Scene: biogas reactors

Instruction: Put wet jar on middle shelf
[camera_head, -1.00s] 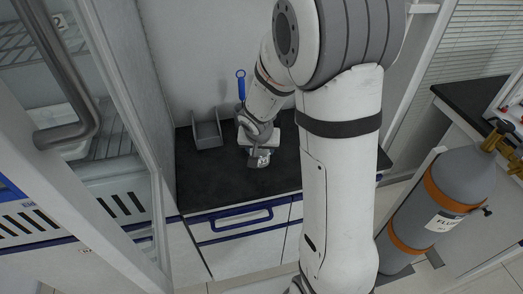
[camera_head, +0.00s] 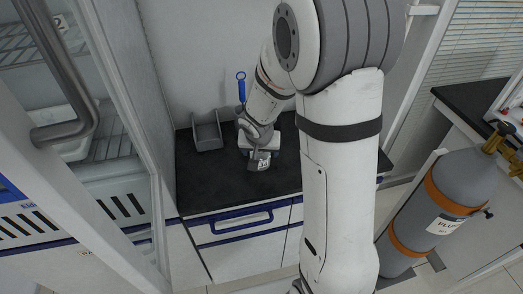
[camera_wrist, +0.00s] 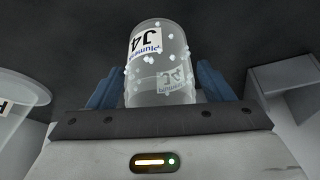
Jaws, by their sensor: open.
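A clear jar (camera_wrist: 160,65) with whitish drops on its wall and a label reading J4 stands between the blue fingers of my gripper (camera_wrist: 158,85) in the wrist view. The fingers are open, one on each side of the jar; I cannot tell whether either touches it. In the head view my gripper (camera_head: 256,150) is low over the black counter, and the jar's label (camera_head: 263,162) shows just in front of it. Wire shelves (camera_head: 108,142) show inside the cabinet at the left; its frame and handle hide part of them.
A blue-handled tool (camera_head: 241,88) is upright behind. A gas cylinder (camera_head: 440,200) stands at right.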

